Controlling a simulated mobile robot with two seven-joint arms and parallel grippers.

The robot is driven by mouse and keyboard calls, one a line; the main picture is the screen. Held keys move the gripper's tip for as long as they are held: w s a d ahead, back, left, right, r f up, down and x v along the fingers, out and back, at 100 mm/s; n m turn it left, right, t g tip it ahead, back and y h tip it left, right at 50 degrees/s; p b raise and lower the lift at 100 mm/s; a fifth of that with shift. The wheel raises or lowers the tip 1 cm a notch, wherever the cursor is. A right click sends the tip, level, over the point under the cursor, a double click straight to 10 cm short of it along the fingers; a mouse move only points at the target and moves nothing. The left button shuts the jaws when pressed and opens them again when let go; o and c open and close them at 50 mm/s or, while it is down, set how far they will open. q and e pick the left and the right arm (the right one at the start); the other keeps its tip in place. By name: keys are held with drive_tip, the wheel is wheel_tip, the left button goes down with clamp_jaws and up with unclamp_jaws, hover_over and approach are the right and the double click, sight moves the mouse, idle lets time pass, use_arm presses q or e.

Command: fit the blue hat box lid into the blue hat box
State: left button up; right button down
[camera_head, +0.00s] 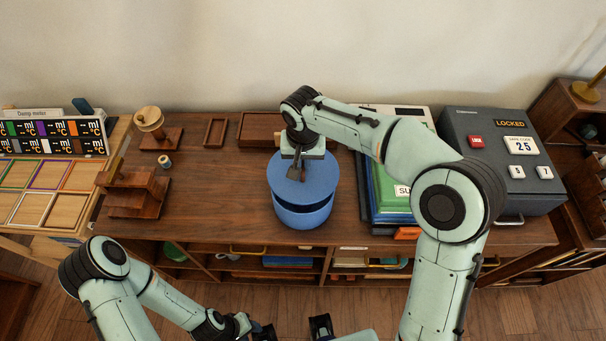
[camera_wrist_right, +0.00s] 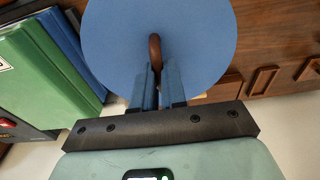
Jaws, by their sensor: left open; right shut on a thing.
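The blue hat box (camera_head: 303,217) stands on the wooden cabinet top, near its front edge. The blue hat box lid (camera_head: 319,178) is over the box, and a dark gap shows between them at the front. My right gripper (camera_head: 299,172) is above the lid and shut on its brown knob; the right wrist view shows the fingers (camera_wrist_right: 155,80) around the knob (camera_wrist_right: 155,50) and the round blue lid (camera_wrist_right: 195,35) behind. Whether the lid's back edge touches the box is hidden. My left gripper (camera_head: 292,328) is open and empty at the bottom, in front of the cabinet.
Right of the box are a green binder (camera_head: 390,190) and a grey safe (camera_head: 500,155). To the left are a wooden stepped stand (camera_head: 135,195) and a spool stand (camera_head: 152,125). Wooden trays (camera_head: 258,130) lie behind. The cabinet top (camera_head: 220,200) left of the box is clear.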

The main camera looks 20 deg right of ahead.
sight(303, 175)
drive_tip(key=shift+f, duration=2.8)
drive_tip(key=shift+f+b, duration=0.15)
drive_tip(key=shift+b, duration=0.2)
drive_tip(key=shift+f, duration=0.25)
drive_tip(key=c, duration=1.2)
unclamp_jaws()
drive_tip(key=shift+r, duration=0.2)
drive_tip(key=r, duration=0.4)
drive_tip(key=s+r+p, duration=0.1)
drive_tip(key=r, duration=0.7)
drive_tip(key=shift+s+a+r, duration=0.15)
drive_tip(key=shift+s+a, duration=0.05)
